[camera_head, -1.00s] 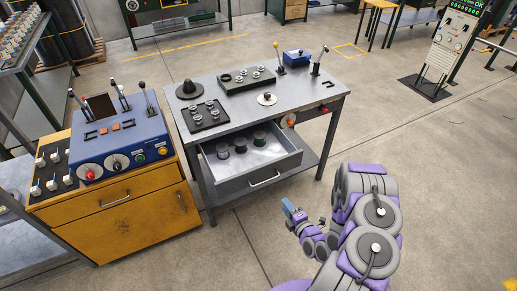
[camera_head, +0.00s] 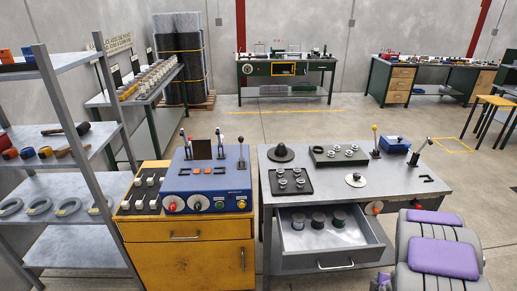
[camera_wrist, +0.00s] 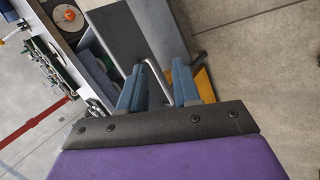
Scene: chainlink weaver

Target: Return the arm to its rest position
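My arm (camera_head: 440,255), in grey and purple, shows at the lower right of the head view. Its end is cut off there, so my gripper is not clearly seen in that view. In the wrist view my gripper (camera_wrist: 160,78) has its two blue fingers apart. The silver drawer handle (camera_wrist: 158,80) appears beyond and between the fingers; I cannot tell how far off it is, and I see no grip on it.
The grey workbench (camera_head: 410,180) stands close ahead with its drawer (camera_head: 293,243) pulled out, holding three spools. An orange cabinet (camera_head: 185,255) with a blue control box (camera_head: 210,182) stands left of it. A metal shelf (camera_head: 75,187) is far left. Floor behind is open.

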